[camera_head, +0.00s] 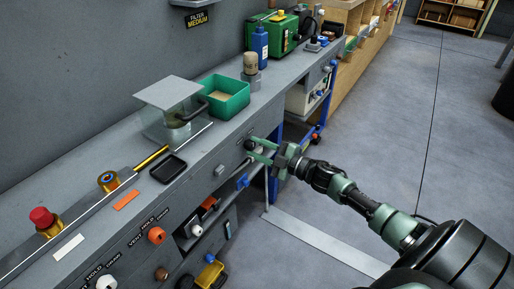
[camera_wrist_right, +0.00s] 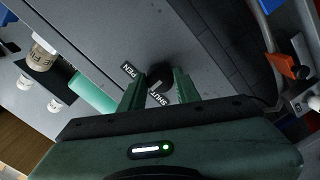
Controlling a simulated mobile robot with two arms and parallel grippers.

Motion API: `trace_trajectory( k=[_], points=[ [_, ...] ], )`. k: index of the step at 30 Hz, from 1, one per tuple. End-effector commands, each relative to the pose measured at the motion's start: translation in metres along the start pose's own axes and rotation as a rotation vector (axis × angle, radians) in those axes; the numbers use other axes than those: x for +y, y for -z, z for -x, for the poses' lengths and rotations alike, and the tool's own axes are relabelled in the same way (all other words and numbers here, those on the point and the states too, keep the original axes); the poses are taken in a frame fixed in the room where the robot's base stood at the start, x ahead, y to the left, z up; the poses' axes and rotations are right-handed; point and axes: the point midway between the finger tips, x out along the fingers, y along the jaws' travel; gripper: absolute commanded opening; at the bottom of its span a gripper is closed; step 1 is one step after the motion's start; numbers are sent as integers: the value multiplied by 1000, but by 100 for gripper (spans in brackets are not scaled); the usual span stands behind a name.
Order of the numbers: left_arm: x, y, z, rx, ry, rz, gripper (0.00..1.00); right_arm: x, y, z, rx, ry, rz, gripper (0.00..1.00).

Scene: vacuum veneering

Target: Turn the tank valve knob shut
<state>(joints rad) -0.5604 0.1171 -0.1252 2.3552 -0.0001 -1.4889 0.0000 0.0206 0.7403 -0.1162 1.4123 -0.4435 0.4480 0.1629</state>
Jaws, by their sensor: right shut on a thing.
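The tank valve knob (camera_head: 250,145) is a small dark knob on the front face of the long grey bench. In the right wrist view the black knob (camera_wrist_right: 159,73) sits between the two green fingers, with an OPEN label, partly cut off, at its left and a SHUT label just below it. My right gripper (camera_head: 262,151) reaches the bench front from the right and is shut on the knob; it also shows in the right wrist view (camera_wrist_right: 160,84). The fingers hide part of the knob's sides, and I cannot tell its exact turn. My left gripper is not in view.
An orange knob (camera_head: 156,236) and a white knob (camera_head: 107,283) are on the same bench front. On top stand a green bin (camera_head: 225,98), a clear box with a grey lid (camera_head: 168,91), a black tray (camera_head: 168,168) and a blue bottle (camera_head: 260,43). The floor at right is clear.

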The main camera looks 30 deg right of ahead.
Motion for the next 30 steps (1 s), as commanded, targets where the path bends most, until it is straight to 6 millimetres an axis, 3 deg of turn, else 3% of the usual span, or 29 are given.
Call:
trace_trajectory(
  k=[8,14,30],
  points=[
    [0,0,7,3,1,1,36,-2,0,0,1,1,261,0],
    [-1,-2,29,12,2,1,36,-2,0,0,2,1,443,0],
    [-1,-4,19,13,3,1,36,-2,0,0,1,2,752,0]
  ],
)
